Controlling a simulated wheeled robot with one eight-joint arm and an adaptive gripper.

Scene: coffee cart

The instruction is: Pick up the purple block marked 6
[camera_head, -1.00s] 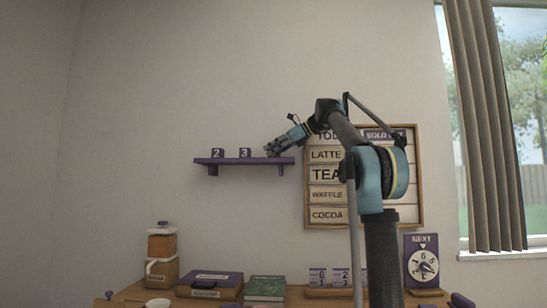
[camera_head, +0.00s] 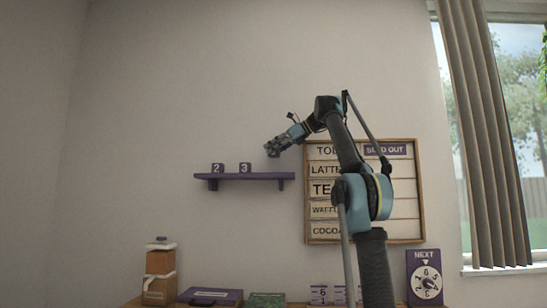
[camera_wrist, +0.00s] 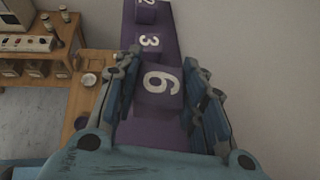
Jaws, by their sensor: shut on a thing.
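The purple block marked 6 (camera_wrist: 158,88) sits between the fingers of my gripper (camera_wrist: 163,95) in the wrist view, its white 6 facing the camera. My gripper is shut on it. In the head view, my gripper (camera_head: 271,149) is above the right end of the purple wall shelf (camera_head: 265,177), with a clear gap below it. The block is too dark and small there to make out.
Purple blocks marked 2 (camera_head: 217,168) and 3 (camera_head: 245,168) stand on the shelf, left of my gripper. A menu board (camera_head: 405,230) hangs to the right behind my arm. A wooden counter with boxes and a dial sign (camera_head: 425,278) lies below.

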